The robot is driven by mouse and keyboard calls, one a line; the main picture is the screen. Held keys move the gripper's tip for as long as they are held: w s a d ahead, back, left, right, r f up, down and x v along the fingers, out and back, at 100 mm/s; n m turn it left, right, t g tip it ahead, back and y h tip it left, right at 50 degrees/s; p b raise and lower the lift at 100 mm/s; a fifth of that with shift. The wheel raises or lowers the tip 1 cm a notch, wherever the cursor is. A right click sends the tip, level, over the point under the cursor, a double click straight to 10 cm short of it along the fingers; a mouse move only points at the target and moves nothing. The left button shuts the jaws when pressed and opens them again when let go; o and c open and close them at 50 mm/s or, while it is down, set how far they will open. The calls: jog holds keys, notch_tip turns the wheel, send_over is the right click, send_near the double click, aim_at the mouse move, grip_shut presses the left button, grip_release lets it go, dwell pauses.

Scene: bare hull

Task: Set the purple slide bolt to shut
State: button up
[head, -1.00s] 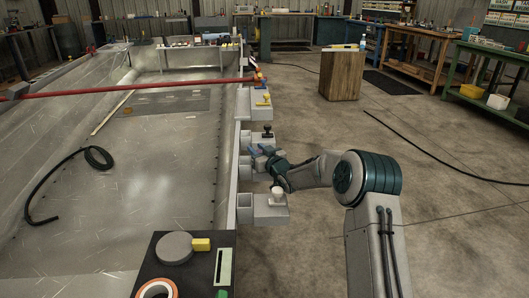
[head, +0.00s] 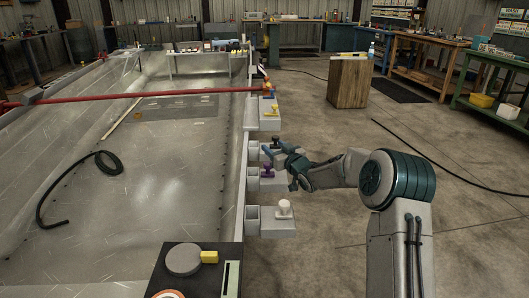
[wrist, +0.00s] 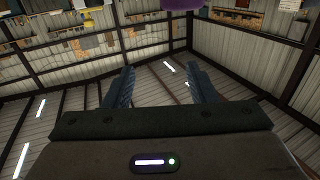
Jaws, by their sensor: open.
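The purple slide bolt (head: 268,171) shows its purple knob on a grey block along the right side of the long metal hull, in the head view. A purple shape (wrist: 181,4), likely its knob, is cut off at the top edge of the wrist view. My gripper (head: 277,156) is just behind and above the purple knob, close to the black-knobbed bolt. In the wrist view the two blue fingers of my gripper (wrist: 162,85) stand wide apart with nothing between them. I cannot tell whether a finger touches the knob.
A white-knobbed bolt (head: 284,208) is nearer, a black-knobbed one (head: 276,141) and a yellow-knobbed one (head: 272,110) farther along the same edge. A red bar (head: 150,96) crosses the hull. A dark panel (head: 205,260) is in front.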

jog(key=s+d+r+p, duration=0.2)
jog(key=d+r, duration=0.2)
jog(key=d, duration=0.3)
jog(key=shift+r, duration=0.3)
jog(key=shift+s, duration=0.1)
